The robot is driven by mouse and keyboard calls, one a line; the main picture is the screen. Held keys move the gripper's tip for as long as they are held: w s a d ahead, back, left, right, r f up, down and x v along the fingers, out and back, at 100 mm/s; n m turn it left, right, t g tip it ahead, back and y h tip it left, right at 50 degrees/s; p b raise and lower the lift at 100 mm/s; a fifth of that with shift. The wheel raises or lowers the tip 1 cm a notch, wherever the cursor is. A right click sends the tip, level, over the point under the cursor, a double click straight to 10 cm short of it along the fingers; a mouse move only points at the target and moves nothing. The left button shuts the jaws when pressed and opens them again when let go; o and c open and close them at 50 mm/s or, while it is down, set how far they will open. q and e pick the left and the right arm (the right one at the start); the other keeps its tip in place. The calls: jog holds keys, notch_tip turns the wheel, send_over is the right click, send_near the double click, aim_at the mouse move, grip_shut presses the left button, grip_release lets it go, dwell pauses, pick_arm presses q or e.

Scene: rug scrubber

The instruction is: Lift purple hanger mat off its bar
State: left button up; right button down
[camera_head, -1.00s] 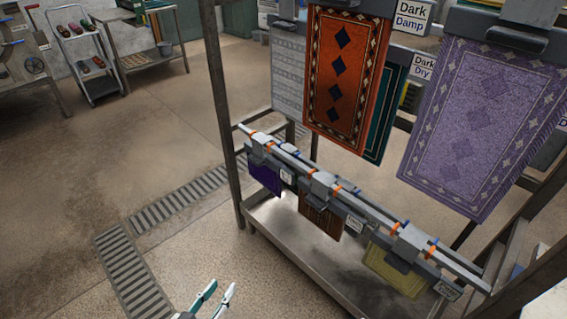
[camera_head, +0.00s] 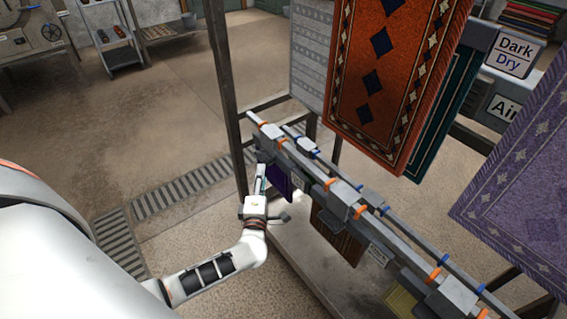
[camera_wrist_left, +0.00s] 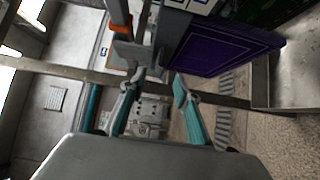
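The small purple mat (camera_head: 279,183) hangs from a grey hanger (camera_head: 268,148) at the far left end of the low rack bar (camera_head: 318,172). My left gripper (camera_head: 261,172) is just left of the mat, partly overlapping it in the head view. In the left wrist view the purple mat (camera_wrist_left: 225,52) hangs beyond and to the right of the fingertips. The grey hanger clamp (camera_wrist_left: 130,50) shows ahead of the fingers there. The left gripper (camera_wrist_left: 154,85) is open, with nothing between its teal fingers. Whether it touches the hanger, I cannot tell. My right gripper is not in view.
A brown mat (camera_head: 338,236) and a yellow-green mat (camera_head: 402,300) hang farther along the bar. Large orange (camera_head: 388,75) and lilac (camera_head: 525,200) rugs hang above right. A dark rack post (camera_head: 226,100) stands close behind my gripper. Floor at left is open.

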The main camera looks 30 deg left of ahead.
pick_arm(q)
jog(key=b+x, duration=0.1)
jog(key=x, duration=0.5)
jog(key=shift+w+d, duration=0.15)
grip_shut()
